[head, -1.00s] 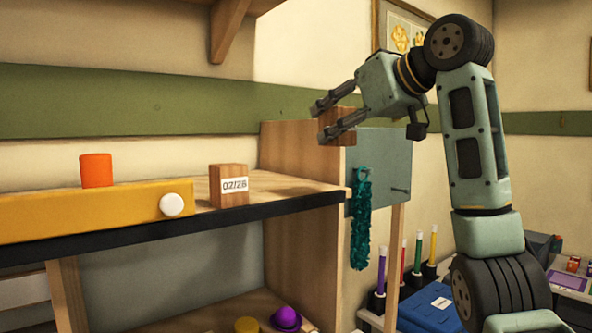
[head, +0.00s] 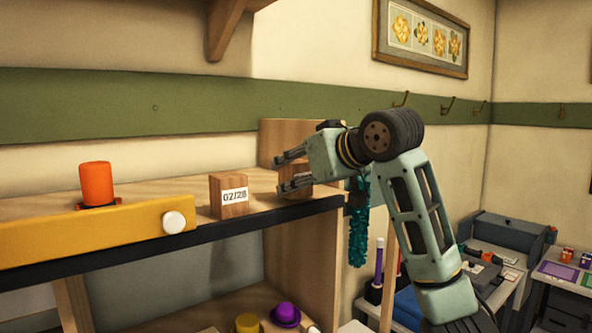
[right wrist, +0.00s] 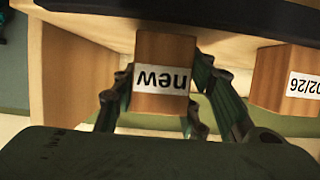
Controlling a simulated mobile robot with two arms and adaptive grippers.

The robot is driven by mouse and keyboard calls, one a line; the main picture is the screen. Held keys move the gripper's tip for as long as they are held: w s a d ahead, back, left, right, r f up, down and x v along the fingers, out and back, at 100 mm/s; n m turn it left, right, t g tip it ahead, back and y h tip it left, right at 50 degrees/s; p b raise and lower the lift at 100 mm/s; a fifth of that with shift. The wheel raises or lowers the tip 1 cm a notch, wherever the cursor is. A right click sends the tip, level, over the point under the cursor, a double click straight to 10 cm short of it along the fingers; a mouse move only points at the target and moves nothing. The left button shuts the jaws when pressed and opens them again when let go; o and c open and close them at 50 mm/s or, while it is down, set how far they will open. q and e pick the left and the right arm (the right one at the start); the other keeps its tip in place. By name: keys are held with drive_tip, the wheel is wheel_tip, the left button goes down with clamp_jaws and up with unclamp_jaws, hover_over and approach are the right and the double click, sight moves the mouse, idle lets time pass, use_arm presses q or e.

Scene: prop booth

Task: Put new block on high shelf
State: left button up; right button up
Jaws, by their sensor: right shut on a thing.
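My right gripper (head: 281,174) is shut on a wooden block (head: 297,171) over the right end of the high shelf (head: 262,203). In the right wrist view the held new block (right wrist: 165,48) shows a white label reading "new", upside down, with fingers on both sides. I cannot tell whether its base touches the shelf. Another wooden block labelled 02/26 (head: 228,196) stands upright on the shelf, left of my right gripper and apart from it. It also shows at the right edge of the right wrist view (right wrist: 288,75). My left gripper is not in view.
An orange-red top hat (head: 96,183) and a yellow bar with a white knob (head: 90,232) occupy the shelf's left part. A wooden end panel (head: 275,136) rises behind the gripper. Teal tinsel (head: 358,235) hangs at right. A purple hat (head: 286,313) sits below.

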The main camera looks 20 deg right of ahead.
drive_tip(key=shift+s, duration=0.1)
drive_tip(key=shift+a+f, duration=0.1)
drive_tip(key=shift+f, duration=0.3)
drive_tip(key=o, duration=1.2)
drive_tip(key=shift+r, duration=0.25)
drive_tip(key=b+v, duration=0.6)
drive_tip(key=v, duration=0.6)
drive_tip(key=shift+r, duration=0.15)
